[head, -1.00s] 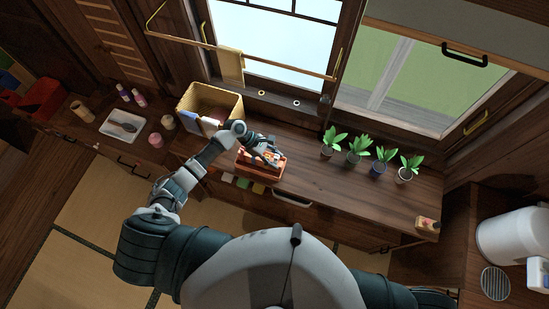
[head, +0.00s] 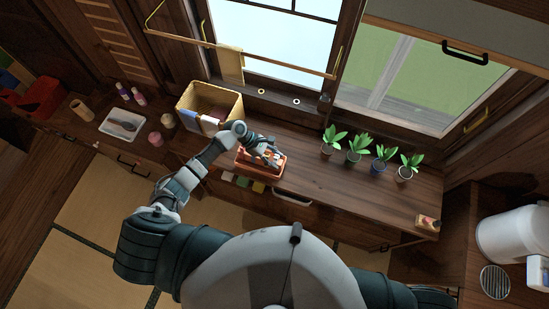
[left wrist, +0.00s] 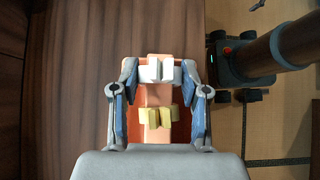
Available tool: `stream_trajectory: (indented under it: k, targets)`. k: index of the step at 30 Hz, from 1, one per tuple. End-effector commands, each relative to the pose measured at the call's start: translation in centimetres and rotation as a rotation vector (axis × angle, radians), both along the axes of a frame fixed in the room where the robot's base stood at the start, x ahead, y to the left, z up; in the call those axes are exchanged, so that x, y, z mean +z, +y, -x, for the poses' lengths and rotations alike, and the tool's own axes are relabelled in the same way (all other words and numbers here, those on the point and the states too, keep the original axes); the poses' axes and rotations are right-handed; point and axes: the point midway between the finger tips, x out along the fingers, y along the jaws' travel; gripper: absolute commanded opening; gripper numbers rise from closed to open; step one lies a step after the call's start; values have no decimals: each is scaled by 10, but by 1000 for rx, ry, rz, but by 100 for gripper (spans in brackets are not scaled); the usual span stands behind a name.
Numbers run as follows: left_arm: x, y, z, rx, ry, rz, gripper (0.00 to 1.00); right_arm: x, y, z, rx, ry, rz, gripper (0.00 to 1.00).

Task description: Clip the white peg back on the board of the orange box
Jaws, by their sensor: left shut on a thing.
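The orange box (head: 247,168) sits on the wooden counter under the window, below my left gripper (head: 272,160). In the left wrist view the orange box (left wrist: 160,60) lies directly under the fingers, with a lighter board down its middle. My left gripper (left wrist: 160,74) is shut on a white peg (left wrist: 152,71) at the far end of the board. White pieces sit side by side there, so I cannot tell whether the peg touches the board. Several yellow pegs (left wrist: 160,117) are on the board nearer the palm. My right gripper is out of view.
A woven basket (head: 226,103) stands just left and behind the box. Several potted plants (head: 357,149) stand to the right along the counter. A white tray (head: 122,125) lies further left. The counter right of the box is clear up to the plants.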

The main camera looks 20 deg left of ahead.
Motion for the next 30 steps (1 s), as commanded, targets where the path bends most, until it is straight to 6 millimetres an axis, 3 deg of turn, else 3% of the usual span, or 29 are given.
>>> stream_trajectory:
  k: [30]
  targets:
    - [-16,0,2,-1,7,-3,25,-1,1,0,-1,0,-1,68]
